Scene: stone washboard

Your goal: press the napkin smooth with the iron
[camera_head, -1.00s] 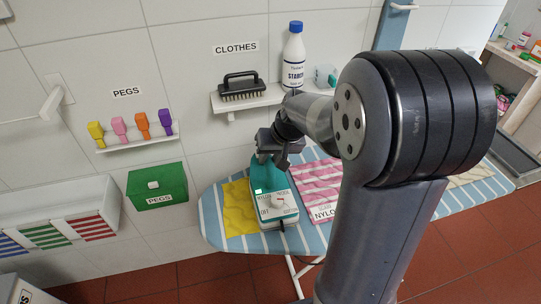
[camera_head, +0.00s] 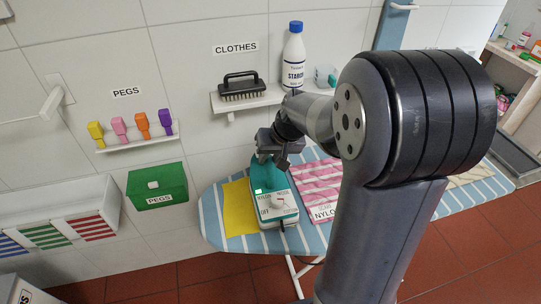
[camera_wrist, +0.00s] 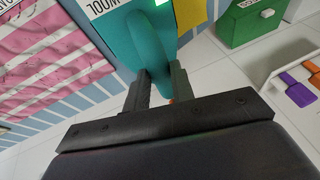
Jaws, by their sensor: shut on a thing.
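The teal and white iron (camera_head: 278,208) stands on the blue striped ironing board (camera_head: 212,222), its dial facing the camera and a small light lit on top. My gripper (camera_head: 272,160) is above it, shut on its teal handle. The wrist view shows both fingers (camera_wrist: 160,84) on either side of the teal handle (camera_wrist: 150,40). A yellow cloth (camera_head: 238,208) lies flat on the board, left of the iron and partly hidden by it. A pink and white striped cloth (camera_head: 318,182) with a NYLON label lies to the right. What is under the iron is hidden.
On the wall behind are a shelf with a black brush (camera_head: 242,87) and a white bottle (camera_head: 294,55), and a smaller shelf of coloured pegs (camera_head: 142,126). A green peg box (camera_head: 157,186) is left of the board. My arm hides part of the board's right side.

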